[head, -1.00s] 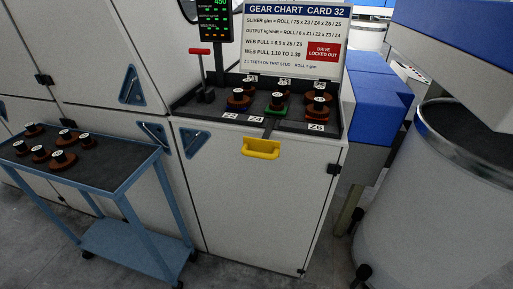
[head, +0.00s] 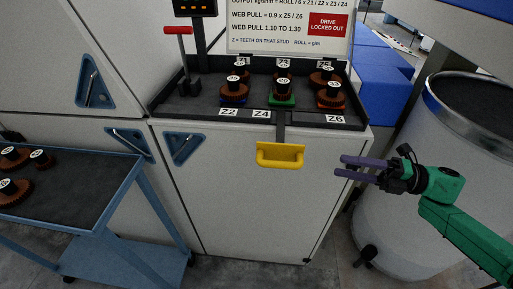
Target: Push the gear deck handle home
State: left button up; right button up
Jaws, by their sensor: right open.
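The yellow gear deck handle (head: 280,156) hangs on the upper front of the white cabinet, below a dark strap from the deck. The gear deck (head: 300,119) is a dark tray on top of the cabinet, holding several brown gears on studs with labels such as Z2, Z4 and Z6. My right gripper (head: 341,165) is open and empty, to the right of the handle and apart from it, its purple fingers pointing left. My left gripper is not in view.
A red-topped lever (head: 178,31) stands at the deck's left. A blue cart (head: 80,190) with gears is at lower left. A large grey can (head: 478,110) stands at right, behind my right arm. A gear chart (head: 290,28) stands behind the deck.

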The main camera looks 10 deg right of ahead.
aim_at(302, 165)
jog(key=a+n+g, duration=0.1)
jog(key=a, duration=0.1)
jog(key=a+r, duration=0.1)
jog(key=a, duration=0.2)
jog(key=s+a+r+n+g, duration=0.1)
jog(key=a, duration=0.2)
jog(key=shift+n+g+y, duration=0.3)
jog(key=shift+y, duration=0.1)
jog(key=x, duration=0.3)
jog(key=shift+w+a, duration=0.2)
jog(key=shift+w, duration=0.2)
jog(key=p+x, duration=0.1)
jog(key=x, duration=0.3)
jog(key=shift+w+a, duration=0.15)
jog(key=shift+a, duration=0.1)
jog(key=shift+a+f, duration=0.1)
jog(key=shift+a, duration=0.3)
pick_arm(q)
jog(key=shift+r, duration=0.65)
pick_arm(e)
jog(key=shift+w+f, duration=0.1)
grip_shut()
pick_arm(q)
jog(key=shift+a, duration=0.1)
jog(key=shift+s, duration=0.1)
